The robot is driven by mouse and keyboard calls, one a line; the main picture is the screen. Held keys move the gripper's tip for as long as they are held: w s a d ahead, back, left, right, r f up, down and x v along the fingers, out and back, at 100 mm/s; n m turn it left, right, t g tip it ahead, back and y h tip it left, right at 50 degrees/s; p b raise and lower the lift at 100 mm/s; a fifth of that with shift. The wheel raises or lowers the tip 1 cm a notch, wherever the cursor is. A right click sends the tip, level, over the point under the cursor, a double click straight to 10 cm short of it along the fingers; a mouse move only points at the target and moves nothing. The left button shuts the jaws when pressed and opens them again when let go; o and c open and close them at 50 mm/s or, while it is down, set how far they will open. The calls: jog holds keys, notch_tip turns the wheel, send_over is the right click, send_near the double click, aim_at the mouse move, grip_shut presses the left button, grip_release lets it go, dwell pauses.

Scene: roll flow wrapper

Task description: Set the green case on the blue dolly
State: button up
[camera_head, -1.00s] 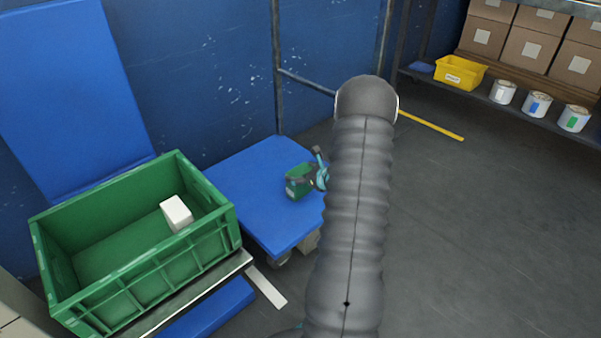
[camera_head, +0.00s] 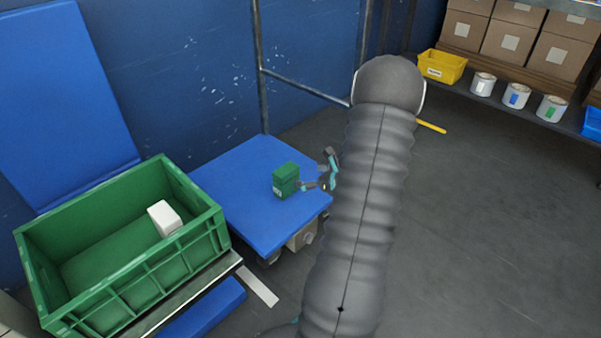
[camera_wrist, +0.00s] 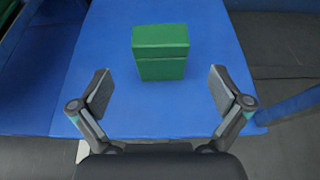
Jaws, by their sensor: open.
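The green case (camera_head: 286,180) stands upright on the blue dolly (camera_head: 250,219), toward the right part of its top. In the wrist view the green case (camera_wrist: 160,58) stands on the blue dolly (camera_wrist: 210,125), ahead of the fingers and apart from them. My gripper (camera_head: 317,171) is open and empty just to the right of the case in the head view. In the wrist view my gripper (camera_wrist: 159,92) shows both fingers spread wide, with the blue top between them. My arm hides the area right of the dolly.
A green crate (camera_head: 137,274) with a white box (camera_head: 164,218) in it stands left of the dolly. A blue wall and metal posts are behind. A shelf at the back right holds a yellow bin (camera_head: 442,66), cans and cartons. The floor at right is clear.

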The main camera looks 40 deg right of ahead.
jog(key=a+r+n+g+y, duration=0.2)
jog(key=a+r+n, duration=0.3)
jog(key=a, duration=0.4)
jog(key=s+a+r+n+g+y, duration=0.1)
jog(key=a+r+n, duration=0.4)
jog(key=a, duration=0.5)
jog(key=a+r+n+g+y, duration=0.3)
jog(key=a+r+n, duration=0.2)
jog(key=a, duration=0.5)
jog(key=shift+s+r+n+g, duration=0.2)
jog(key=shift+n, duration=0.4)
jog(key=shift+s+r+n+g, duration=0.2)
jog(key=shift+n, duration=0.4)
jog(key=s+a+r+n+h, duration=0.3)
jog(key=s+a+r+n, duration=0.1)
jog(key=s+n, duration=0.5)
jog(key=s+a+r+n+g+h, duration=0.1)
jog(key=s+a+r+n+h, duration=0.3)
jog(key=s+n, duration=0.4)
jog(key=shift+s+a+r+n, duration=0.35)
jog(key=shift+s+a+n, duration=0.05)
jog(key=shift+s, duration=0.1)
